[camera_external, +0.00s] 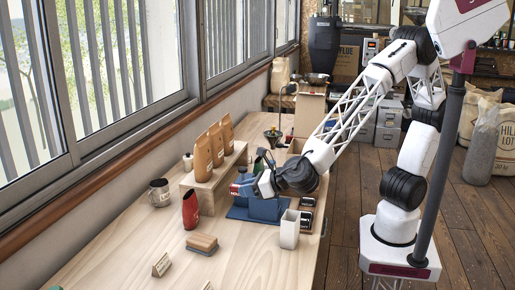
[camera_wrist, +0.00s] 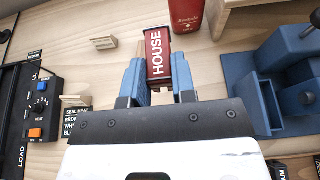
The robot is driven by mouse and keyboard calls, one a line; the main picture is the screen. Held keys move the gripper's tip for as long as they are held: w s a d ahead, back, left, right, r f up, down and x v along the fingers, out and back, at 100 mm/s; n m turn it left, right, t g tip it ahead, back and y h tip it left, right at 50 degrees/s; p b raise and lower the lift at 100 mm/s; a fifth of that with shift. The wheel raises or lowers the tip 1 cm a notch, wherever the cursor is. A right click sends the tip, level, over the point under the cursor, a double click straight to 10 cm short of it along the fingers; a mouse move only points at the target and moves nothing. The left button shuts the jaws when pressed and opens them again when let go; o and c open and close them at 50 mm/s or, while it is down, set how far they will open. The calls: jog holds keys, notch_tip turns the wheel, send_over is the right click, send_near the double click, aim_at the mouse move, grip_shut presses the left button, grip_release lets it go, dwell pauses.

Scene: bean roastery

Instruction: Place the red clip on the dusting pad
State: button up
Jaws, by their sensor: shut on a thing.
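My gripper (camera_external: 241,189) is shut on the red clip (camera_wrist: 157,52), which is marked HOUSE. In the wrist view the clip sits between the blue fingertips of my gripper (camera_wrist: 158,82). In the external view the clip shows as a small red patch (camera_external: 234,190), held above the wooden table near the blue stand. A block with a brown top and grey lower part (camera_external: 202,244) lies on the table at the front; it may be the dusting pad, but I cannot tell for sure.
A red canister (camera_external: 190,211) stands left of my gripper. A blue stand (camera_external: 263,208) and white cup (camera_external: 290,230) are close by. Brown bags (camera_external: 202,157) stand on a wooden riser behind. The front table has free room.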

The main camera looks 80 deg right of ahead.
send_over(209, 240)
notch_tip(209, 240, down, 5)
jog(key=shift+f, duration=0.1)
dwell(0.5)
jog(key=shift+f, duration=3.1)
jog(key=shift+f, duration=1.85)
jog(key=shift+f, duration=0.2)
jog(key=o, duration=0.9)
jog(key=shift+r, duration=0.2)
